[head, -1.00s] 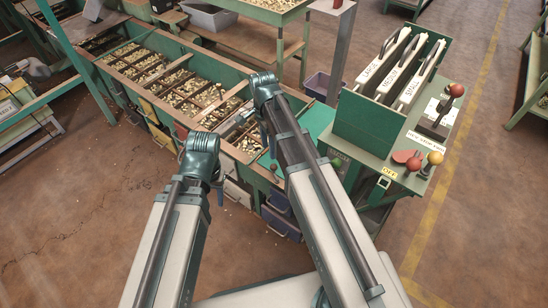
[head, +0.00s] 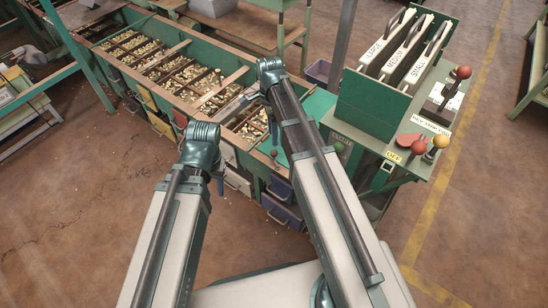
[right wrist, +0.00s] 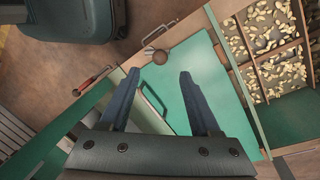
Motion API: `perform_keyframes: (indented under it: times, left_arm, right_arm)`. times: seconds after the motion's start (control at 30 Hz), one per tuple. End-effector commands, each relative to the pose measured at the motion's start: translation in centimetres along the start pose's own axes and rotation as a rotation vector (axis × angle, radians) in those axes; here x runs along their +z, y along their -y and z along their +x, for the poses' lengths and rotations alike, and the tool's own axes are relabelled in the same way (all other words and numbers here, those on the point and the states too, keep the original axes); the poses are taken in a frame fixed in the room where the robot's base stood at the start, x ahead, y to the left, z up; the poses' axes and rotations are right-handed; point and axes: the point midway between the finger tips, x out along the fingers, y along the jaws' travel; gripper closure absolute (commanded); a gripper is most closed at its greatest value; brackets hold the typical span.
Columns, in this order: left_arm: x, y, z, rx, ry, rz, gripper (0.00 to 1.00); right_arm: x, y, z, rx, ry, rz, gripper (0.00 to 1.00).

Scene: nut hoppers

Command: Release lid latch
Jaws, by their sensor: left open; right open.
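A flat green lid (right wrist: 190,80) lies below my right gripper in the right wrist view; it also shows beside the right arm in the head view (head: 315,106). A round brown knob (right wrist: 160,56) on a short metal rod sits at the lid's edge, just beyond the fingertips. The knob looks like part of the latch, but I cannot tell its position. My right gripper (right wrist: 159,74) is open and empty, its fingers apart over the lid. My left gripper (head: 220,178) hangs open in front of the bins, away from the lid.
Divided bins of nuts (head: 165,62) run along the bench at left. A green rack (head: 378,105) holds white plates marked LARGE, MEDIUM and SMALL. Beside it stand levers with red (head: 463,72) and yellow (head: 441,141) knobs. The floor in front is clear.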

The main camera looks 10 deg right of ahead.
Motion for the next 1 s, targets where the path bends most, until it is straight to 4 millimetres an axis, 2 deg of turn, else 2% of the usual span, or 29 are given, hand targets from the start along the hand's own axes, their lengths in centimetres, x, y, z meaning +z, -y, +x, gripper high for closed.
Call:
perform_keyframes:
  times: [0.03,0.53,0.7,1.0]
  left_arm:
    - [-0.1,-0.1,1.5,0.0,0.0,0.0,0.5]
    - [-0.5,-0.6,8.1,-0.01,-0.001,0.003,0.5]
    - [-0.6,-0.6,9.1,-0.012,-0.001,0.004,0.5]
    - [-0.6,-0.6,9.0,-0.013,-0.001,0.004,0.5]
  right_arm:
    - [0.0,0.1,1.5,0.0,0.0,0.0,0.36]
    - [0.0,0.1,8.3,0.0,0.0,0.0,0.36]
    - [0.0,0.0,9.3,0.0,0.0,0.0,0.36]
    - [0.0,0.0,9.2,0.0,0.0,0.0,0.36]
